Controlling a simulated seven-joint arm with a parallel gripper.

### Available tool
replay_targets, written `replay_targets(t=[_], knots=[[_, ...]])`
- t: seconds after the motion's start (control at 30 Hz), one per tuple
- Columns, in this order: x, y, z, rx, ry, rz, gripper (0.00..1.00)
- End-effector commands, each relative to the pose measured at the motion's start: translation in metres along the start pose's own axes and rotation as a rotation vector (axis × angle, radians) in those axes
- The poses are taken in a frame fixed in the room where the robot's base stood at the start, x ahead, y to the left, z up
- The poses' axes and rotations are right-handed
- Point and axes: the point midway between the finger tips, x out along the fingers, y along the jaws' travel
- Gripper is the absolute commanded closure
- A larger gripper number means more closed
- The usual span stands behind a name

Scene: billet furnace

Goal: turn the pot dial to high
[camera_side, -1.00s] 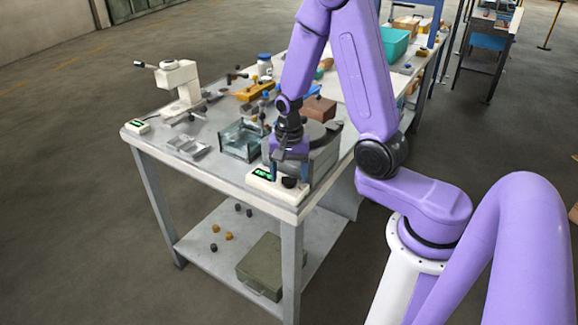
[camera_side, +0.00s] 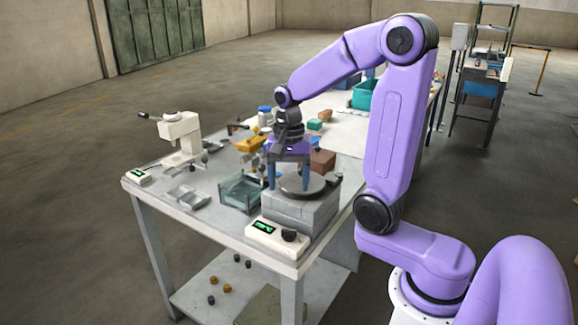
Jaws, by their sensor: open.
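The pot dial (camera_side: 289,236) is a black round knob on the right end of a cream control box (camera_side: 273,240) at the table's front corner. The box has a small lit green display (camera_side: 262,227), too small to read. Its setting cannot be made out. Behind the box stands a grey block-built furnace (camera_side: 298,210) with a dark round plate or pot (camera_side: 302,184) on top. My gripper (camera_side: 288,179) points down over the furnace top, above and behind the dial and apart from it. Its fingers are spread, with nothing seen between them.
A glass-sided tank (camera_side: 240,193) stands left of the furnace. Farther left are metal trays (camera_side: 187,196), a cream press-like machine (camera_side: 181,135) and a second small display box (camera_side: 139,175). A brown block (camera_side: 322,160) lies behind the furnace. The space before the dial is clear.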

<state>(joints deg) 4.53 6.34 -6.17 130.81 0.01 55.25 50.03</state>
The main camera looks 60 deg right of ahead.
Motion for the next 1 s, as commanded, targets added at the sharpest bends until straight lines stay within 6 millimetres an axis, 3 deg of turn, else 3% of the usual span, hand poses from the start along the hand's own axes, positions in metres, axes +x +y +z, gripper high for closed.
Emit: replay_targets(t=[0.1,0.3,0.77,1.0], knots=[[-0.018,-0.001,-0.001,0.001,0.003,-0.003,0.30],[-0.033,0.000,0.000,0.001,0.001,-0.001,0.30],[-0.034,-0.001,0.002,-0.024,0.000,0.000,0.30],[-0.029,-0.007,0.022,-0.261,0.002,-0.003,0.30]])
